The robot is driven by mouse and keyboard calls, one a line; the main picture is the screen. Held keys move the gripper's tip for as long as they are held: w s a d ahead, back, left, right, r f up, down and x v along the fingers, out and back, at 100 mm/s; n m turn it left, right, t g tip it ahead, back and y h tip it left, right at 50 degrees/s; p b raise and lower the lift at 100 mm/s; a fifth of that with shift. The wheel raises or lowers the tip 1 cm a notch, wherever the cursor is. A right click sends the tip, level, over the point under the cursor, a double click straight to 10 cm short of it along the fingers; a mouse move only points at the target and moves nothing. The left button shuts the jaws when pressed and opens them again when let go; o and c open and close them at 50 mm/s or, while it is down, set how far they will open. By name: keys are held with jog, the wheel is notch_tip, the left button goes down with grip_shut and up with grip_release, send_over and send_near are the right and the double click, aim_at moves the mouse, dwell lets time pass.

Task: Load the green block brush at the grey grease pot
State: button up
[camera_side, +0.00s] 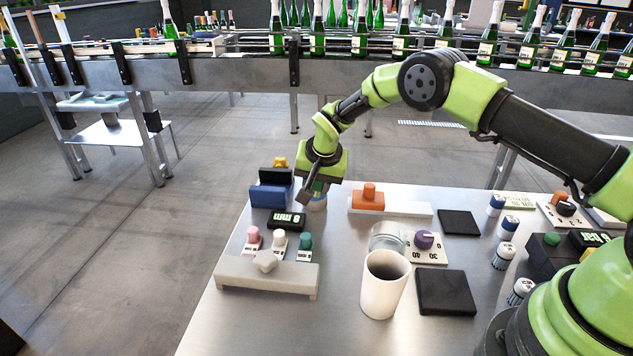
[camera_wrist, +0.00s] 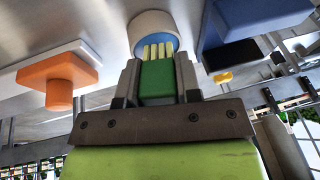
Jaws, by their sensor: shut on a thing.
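My gripper (camera_wrist: 158,78) is shut on the green block brush (camera_wrist: 157,82), with a finger on each side of the block. Its pale yellow bristles (camera_wrist: 158,50) point away from the gripper and overlap a pale grey-white pot (camera_wrist: 150,20) with a blue area facing the brush. I cannot tell whether the bristles touch the blue. In the side view my gripper (camera_side: 316,184) is low over the same pot (camera_side: 317,204) near the table's far edge. There the brush is mostly hidden by the gripper.
A blue and black holder (camera_side: 268,196) stands close left of the pot. An orange-knobbed block (camera_side: 370,198) is to its right. A black display (camera_side: 287,220), a grey bracket (camera_side: 262,275), a white cup (camera_side: 384,290) and a purple dial (camera_side: 425,240) stand nearer. Bottles line a conveyor behind.

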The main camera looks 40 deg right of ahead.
jog(key=shift+s, duration=0.1)
jog(key=shift+r, duration=3.45)
